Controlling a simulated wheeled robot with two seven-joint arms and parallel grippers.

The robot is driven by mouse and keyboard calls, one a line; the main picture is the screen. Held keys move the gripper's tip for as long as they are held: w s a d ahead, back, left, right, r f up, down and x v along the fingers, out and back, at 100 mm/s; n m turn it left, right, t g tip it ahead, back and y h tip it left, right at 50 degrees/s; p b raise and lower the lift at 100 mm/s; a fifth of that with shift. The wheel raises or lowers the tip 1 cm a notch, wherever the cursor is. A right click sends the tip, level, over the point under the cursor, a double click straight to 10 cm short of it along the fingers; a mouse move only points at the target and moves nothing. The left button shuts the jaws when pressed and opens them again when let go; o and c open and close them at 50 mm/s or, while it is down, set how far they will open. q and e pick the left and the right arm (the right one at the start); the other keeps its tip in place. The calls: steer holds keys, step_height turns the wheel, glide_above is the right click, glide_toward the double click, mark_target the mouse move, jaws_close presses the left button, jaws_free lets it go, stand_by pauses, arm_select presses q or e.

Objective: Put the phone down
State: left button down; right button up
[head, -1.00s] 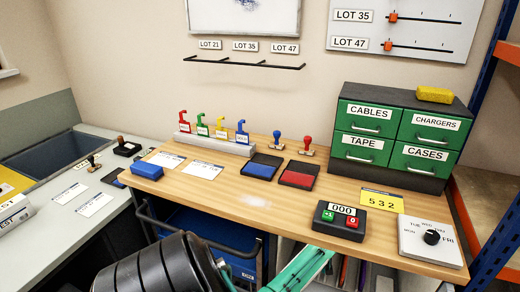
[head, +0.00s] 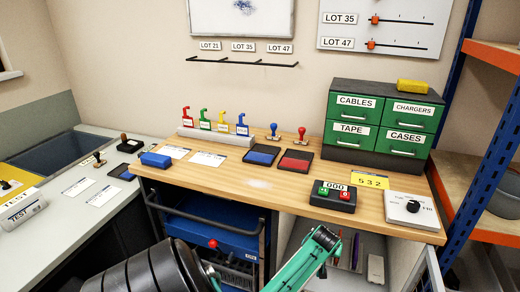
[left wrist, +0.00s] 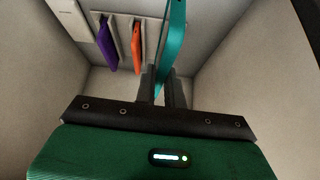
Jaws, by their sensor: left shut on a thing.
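In the left wrist view a thin teal phone (left wrist: 174,40) is seen nearly edge-on. My left gripper (left wrist: 162,88) is shut on its near end. The phone points away into a pale-walled compartment. A purple phone (left wrist: 106,42) and an orange phone (left wrist: 137,46) stand apart from it to the left, beside pale dividers (left wrist: 122,32). In the head view my green left arm reaches toward the open compartment under the bench (head: 291,228); the gripper and held phone cannot be made out there. My right gripper is in neither view.
The wooden bench (head: 262,195) carries ink pads, stamps, a counter box (head: 333,196), a dial plate (head: 413,208) and green drawers (head: 375,122). Compartment walls (left wrist: 235,50) flank my left gripper. A blue cart (head: 217,232) stands under the bench's left part.

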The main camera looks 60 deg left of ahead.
arm_select(q)
steer(key=s+d+r+m+h, duration=0.2)
steer(key=d+r+m, duration=0.1)
steer(key=d+r, duration=0.9)
steer(key=s+d+r+m+t+h, duration=0.1)
steer(key=d+r+m, duration=0.3)
steer(key=d+r, duration=0.8)
steer(key=s+d+h, duration=0.1)
steer(key=d, duration=0.2)
steer(key=shift+s+d, duration=0.3)
steer(key=shift+s, duration=0.1)
steer(key=shift+s+a+f, duration=0.1)
steer(key=shift+f, duration=0.1)
